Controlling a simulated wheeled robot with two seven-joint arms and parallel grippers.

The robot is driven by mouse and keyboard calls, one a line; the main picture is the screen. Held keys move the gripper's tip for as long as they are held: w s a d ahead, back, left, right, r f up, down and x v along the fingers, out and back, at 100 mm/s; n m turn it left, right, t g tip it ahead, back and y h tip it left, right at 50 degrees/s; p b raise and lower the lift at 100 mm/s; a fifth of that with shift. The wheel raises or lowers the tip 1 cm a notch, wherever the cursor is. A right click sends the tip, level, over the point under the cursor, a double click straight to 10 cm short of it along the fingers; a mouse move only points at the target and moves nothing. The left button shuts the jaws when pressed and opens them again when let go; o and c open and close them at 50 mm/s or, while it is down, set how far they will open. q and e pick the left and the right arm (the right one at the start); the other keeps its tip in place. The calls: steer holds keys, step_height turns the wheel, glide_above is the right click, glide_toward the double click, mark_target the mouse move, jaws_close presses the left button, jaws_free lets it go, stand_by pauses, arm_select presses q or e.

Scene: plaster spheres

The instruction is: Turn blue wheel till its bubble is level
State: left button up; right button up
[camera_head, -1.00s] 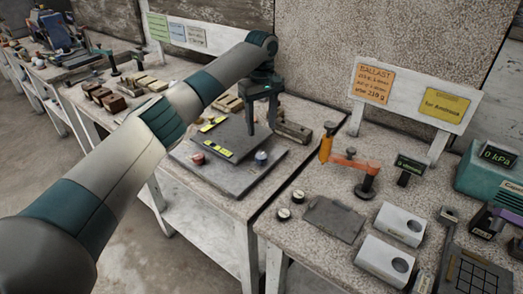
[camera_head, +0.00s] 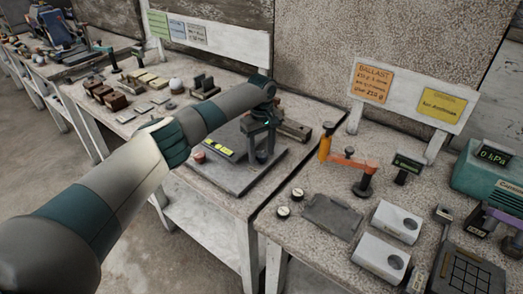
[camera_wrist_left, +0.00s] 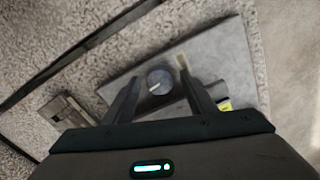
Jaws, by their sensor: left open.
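The blue wheel (camera_wrist_left: 159,80) shows in the left wrist view as a round blue-grey knob with a pale pointer mark, on a grey plate (camera_wrist_left: 205,45). My left gripper (camera_wrist_left: 160,76) is open, one finger on each side of the wheel in that view; I cannot tell whether they touch it. In the head view my left gripper (camera_head: 261,138) is low over the right part of the plate and hides the wheel. Yellow-green bubble vials (camera_head: 219,146) lie left of it; the bubbles are too small to read. My right gripper is not in view.
A red wheel (camera_head: 199,157) sits at the plate's left. A grey block (camera_head: 293,130) stands behind the plate. The right bench holds an orange-handled tool (camera_head: 347,161), white boxes (camera_head: 397,222) and a teal gauge (camera_head: 486,169). A dark gap separates the benches.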

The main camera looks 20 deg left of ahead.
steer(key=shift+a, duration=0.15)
arm_select(q)
steer(key=shift+c, duration=0.9)
steer(key=c, duration=0.9)
steer(key=shift+o, duration=0.2)
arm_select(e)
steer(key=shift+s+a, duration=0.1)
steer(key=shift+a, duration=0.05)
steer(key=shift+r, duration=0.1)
